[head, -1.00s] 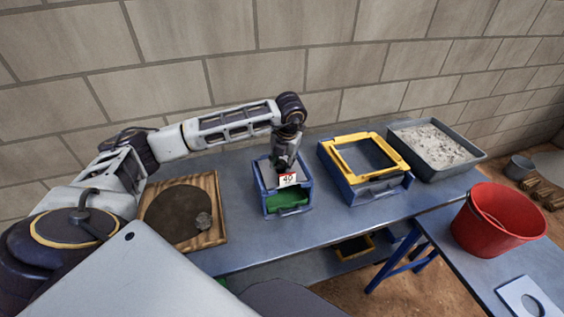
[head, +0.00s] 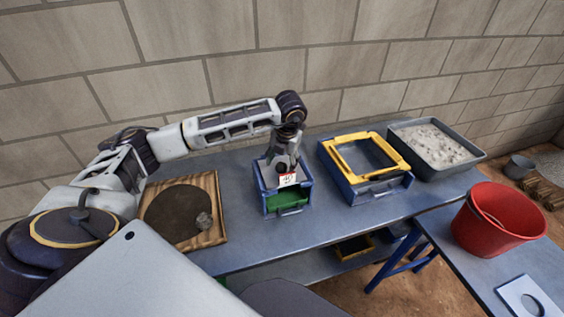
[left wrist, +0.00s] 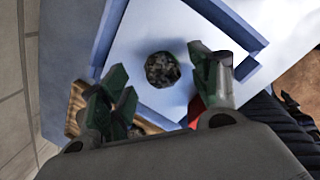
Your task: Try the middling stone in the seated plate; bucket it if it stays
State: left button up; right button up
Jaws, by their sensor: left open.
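A blue box frame (head: 263,184) stands on the bench with a small white tag on it. In the left wrist view a pale plate (left wrist: 130,60) lies inside the frame's blue walls. A dark, rough stone (left wrist: 162,69) shows against the plate; whether it covers a hole cannot be told. My left gripper (head: 283,172) is over the frame. It is open, and in the left wrist view its green-padded fingers (left wrist: 165,95) are spread apart, clear of the stone. My right gripper is not in view. A red bucket (head: 499,222) stands on the lower table at right.
A wooden tray (head: 218,232) with a dark mat and a grey stone (head: 204,220) lies left. A yellow-topped blue frame (head: 384,192) and a grey tray of rubble (head: 478,156) stand right. A loose holed plate (head: 512,292) lies near the bucket. A green drawer (head: 286,198) shows low in the blue frame.

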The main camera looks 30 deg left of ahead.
pick_arm(q)
notch_tip(320, 180, up, 11)
jog(key=d, duration=0.2)
jog(key=shift+s+r, duration=0.2)
jog(key=shift+s, duration=0.2)
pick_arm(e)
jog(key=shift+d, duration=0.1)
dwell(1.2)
pick_arm(q)
jog(key=shift+c, duration=1)
jog(key=shift+s+f, duration=0.15)
jog(key=shift+f, duration=0.2)
jog(key=shift+c, duration=0.2)
jog(key=h+p, duration=0.1)
send_over(277, 168)
jog(key=s+a, duration=0.1)
jog(key=a, duration=0.1)
jog(key=shift+w+d+r+m+h, duration=0.15)
jog(key=shift+d+r+m+h, duration=0.15)
jog(key=shift+m, duration=0.95)
jog(key=shift+w+d+r+m+h, duration=0.2)
jog(key=shift+d+r+m, duration=0.15)
jog(key=shift+m, duration=0.85)
jog(key=shift+w+d+r+m+h, duration=0.15)
jog(key=shift+d+r+m+h, duration=0.15)
jog(key=shift+m, duration=0.95)
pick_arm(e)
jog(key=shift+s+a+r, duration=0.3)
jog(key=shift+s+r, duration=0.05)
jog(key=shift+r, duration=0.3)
